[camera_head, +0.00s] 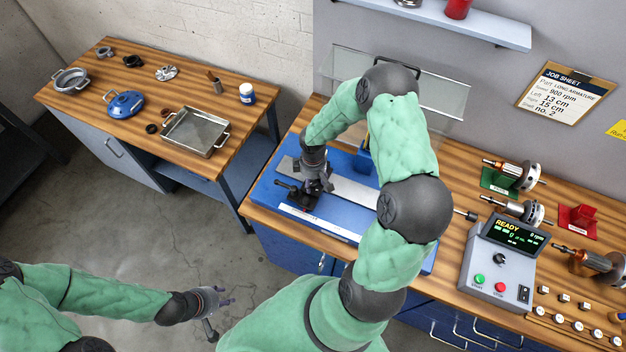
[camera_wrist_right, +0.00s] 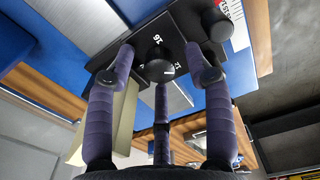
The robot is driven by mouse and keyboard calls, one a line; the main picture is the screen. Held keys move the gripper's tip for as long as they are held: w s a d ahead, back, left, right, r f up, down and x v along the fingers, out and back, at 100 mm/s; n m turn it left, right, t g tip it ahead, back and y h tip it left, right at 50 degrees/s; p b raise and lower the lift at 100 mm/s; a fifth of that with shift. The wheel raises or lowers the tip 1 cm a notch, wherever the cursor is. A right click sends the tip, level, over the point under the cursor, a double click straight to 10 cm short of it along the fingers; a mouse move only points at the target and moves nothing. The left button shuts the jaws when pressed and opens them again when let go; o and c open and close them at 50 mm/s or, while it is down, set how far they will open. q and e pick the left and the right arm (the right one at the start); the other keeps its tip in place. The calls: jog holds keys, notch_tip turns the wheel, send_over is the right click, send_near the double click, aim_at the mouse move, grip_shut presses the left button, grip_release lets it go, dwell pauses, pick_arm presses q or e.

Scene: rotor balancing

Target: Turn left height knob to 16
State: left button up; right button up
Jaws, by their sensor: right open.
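The black height knob (camera_wrist_right: 160,68) sits on a dark block in the right wrist view. Its dial shows the numbers 16 and 12, and a short pale mark on the knob lies on the side of the 12. My right gripper (camera_wrist_right: 165,82) is open, with its fingers spread around the knob. In the head view, the right gripper (camera_head: 312,186) is over the dark block (camera_head: 303,200) at the left end of the blue machine bed (camera_head: 268,203); the knob is hidden there. My left gripper (camera_head: 208,303) hangs low over the floor, apart from the bench; its jaw opening is unclear.
The job sheet (camera_head: 563,94) on the wall reads left 13 cm and right 15 cm. A control box (camera_head: 502,262) showing READY stands right of the bed, near several rotors and stands. A side table (camera_head: 130,118) at left holds a metal tray (camera_head: 195,132).

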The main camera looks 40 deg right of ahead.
aim_at(313, 182)
jog(key=shift+c, duration=0.2)
grip_shut()
jog(key=shift+n, duration=0.8)
jog(key=shift+o, duration=0.2)
grip_release()
jog(key=shift+r, duration=0.1)
notch_tip(313, 182, up, 12)
